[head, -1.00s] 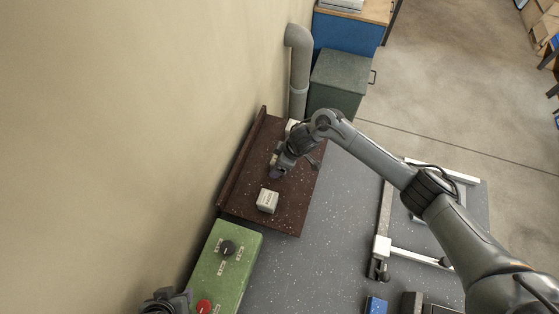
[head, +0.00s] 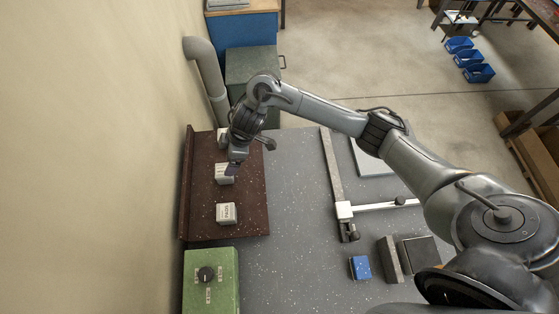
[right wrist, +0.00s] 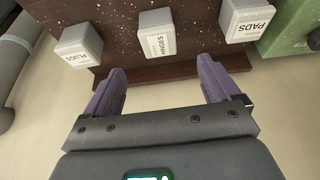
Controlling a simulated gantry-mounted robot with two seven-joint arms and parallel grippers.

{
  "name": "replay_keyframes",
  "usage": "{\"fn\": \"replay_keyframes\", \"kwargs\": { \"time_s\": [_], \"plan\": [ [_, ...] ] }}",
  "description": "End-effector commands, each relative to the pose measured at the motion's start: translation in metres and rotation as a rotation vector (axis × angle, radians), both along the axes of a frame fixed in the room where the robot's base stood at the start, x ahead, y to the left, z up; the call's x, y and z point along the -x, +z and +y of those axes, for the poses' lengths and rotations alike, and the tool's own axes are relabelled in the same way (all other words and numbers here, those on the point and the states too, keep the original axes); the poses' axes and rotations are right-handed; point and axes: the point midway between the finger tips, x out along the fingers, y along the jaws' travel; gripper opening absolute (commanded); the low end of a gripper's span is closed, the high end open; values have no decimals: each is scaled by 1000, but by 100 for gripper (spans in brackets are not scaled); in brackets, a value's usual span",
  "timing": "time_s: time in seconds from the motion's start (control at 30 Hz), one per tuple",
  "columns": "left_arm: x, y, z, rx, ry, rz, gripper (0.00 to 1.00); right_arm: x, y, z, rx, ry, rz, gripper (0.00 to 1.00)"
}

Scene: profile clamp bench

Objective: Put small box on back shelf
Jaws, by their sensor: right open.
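Three small pale grey boxes stand in a row on the dark brown speckled shelf (head: 253,190) along the wall. The middle one, labelled HINGES (right wrist: 157,34), also shows in the head view (head: 222,176). The PLUGS box (right wrist: 80,45) and the PADS box (right wrist: 246,20) stand apart on either side of it. My right gripper (right wrist: 162,68) is open and empty, its purple fingers spread wide with the HINGES box just beyond and between the tips. In the head view the right gripper (head: 234,168) partly covers that box. My left gripper is out of view.
A green control box (head: 211,280) with a black knob stands near the shelf's near end. A blue block (head: 360,267) and a clamp frame (head: 344,210) are on the grey bench (head: 290,240). A grey pipe (head: 205,70) rises behind the shelf. The bench beside the shelf is clear.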

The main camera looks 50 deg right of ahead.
Motion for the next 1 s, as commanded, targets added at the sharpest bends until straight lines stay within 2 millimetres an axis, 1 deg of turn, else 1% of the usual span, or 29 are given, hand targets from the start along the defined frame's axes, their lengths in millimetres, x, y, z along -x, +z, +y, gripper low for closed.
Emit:
{"fn": "replay_keyframes", "kwargs": {
  "time_s": [0.17,0.3,0.33,0.4,0.5,0.57,0.67,0.77,0.8,0.87,0.9,1.0],
  "plan": [
    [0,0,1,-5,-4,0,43,11,-16,40,-39,38,-85,90],
    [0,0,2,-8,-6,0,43,27,-24,83,-89,33,-205,90],
    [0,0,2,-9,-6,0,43,32,-24,90,-98,23,-231,90],
    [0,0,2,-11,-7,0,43,44,-23,103,-114,-19,-283,90],
    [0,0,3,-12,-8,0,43,64,-19,108,-120,-111,-327,90],
    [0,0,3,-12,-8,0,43,77,-18,102,-112,-181,-333,90],
    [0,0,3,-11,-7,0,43,106,-18,83,-84,-306,-307,90],
    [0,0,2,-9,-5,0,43,139,-21,55,-44,-429,-243,90],
    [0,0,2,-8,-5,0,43,154,-22,44,-27,-473,-211,90],
    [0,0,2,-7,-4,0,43,176,-24,28,-3,-532,-160,90],
    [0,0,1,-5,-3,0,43,190,-26,19,9,-569,-124,90],
    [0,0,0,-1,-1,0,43,223,-28,-1,39,-638,-43,90]
  ]
}}
